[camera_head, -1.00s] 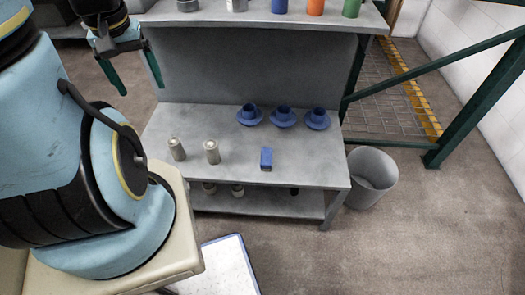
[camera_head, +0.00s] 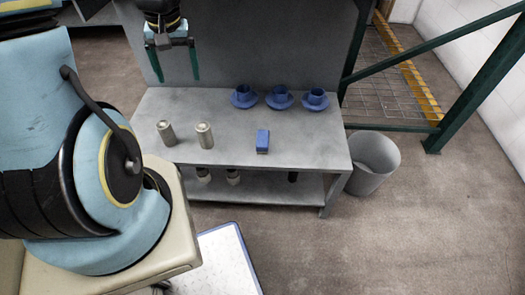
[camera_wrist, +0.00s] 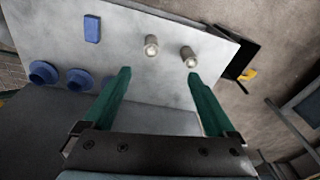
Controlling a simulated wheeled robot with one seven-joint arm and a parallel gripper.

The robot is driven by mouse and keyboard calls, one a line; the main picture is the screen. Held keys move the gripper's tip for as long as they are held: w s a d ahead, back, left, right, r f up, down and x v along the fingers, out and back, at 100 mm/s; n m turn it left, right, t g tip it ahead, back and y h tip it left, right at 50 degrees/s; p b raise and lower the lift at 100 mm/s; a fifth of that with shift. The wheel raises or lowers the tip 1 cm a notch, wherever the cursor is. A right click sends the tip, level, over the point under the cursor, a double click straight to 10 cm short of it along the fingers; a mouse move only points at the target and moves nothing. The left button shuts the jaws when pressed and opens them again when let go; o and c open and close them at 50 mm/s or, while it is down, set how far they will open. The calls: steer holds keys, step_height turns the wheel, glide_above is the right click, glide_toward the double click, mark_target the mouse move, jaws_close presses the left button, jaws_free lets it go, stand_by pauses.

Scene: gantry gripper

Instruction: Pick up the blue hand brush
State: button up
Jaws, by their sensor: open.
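The blue hand brush (camera_head: 262,141) is a small blue block on the grey table (camera_head: 225,156), right of its middle and near the front edge. It also shows in the wrist view (camera_wrist: 92,28) at the upper left, left of both fingers. My gripper (camera_head: 176,80) has two green fingers, spread apart and empty. It hangs above the back left part of the table, apart from the brush. The wrist view shows bare tabletop between the fingertips (camera_wrist: 158,78).
Two metal cans (camera_head: 166,133) (camera_head: 204,135) stand left of the brush. Three blue cups on saucers (camera_head: 279,97) stand in a row behind it. A grey bin (camera_head: 372,165) stands right of the table. A lower shelf (camera_head: 270,186) holds several items.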

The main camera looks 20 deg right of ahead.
steer(key=d+f+m+b, duration=0.1)
steer(key=d+f+b, duration=0.4)
steer(key=d+f, duration=0.65)
steer(key=m+h+b, duration=0.1)
steer(key=b, duration=0.3)
glide_above(263, 138)
steer(key=f, duration=1)
steer(key=a+f, duration=0.1)
steer(key=f, duration=0.4)
steer(key=shift+s+f, duration=0.2)
steer(key=shift+s, duration=0.1)
steer(key=shift+w+d+f+b, duration=0.15)
steer(key=shift+f+b, duration=0.1)
steer(key=shift+f, duration=0.75)
steer(key=shift+w+d+f+b, duration=0.1)
steer(key=shift+f+b, duration=0.15)
steer(key=shift+f, duration=0.7)
steer(key=shift+w+d+f+b, duration=0.15)
steer(key=shift+f+b, duration=0.1)
steer(key=shift+f, duration=0.75)
steer(key=shift+s+f+b, duration=0.1)
steer(key=shift+f+b, duration=0.15)
steer(key=shift+b, duration=0.1)
jaws_close()
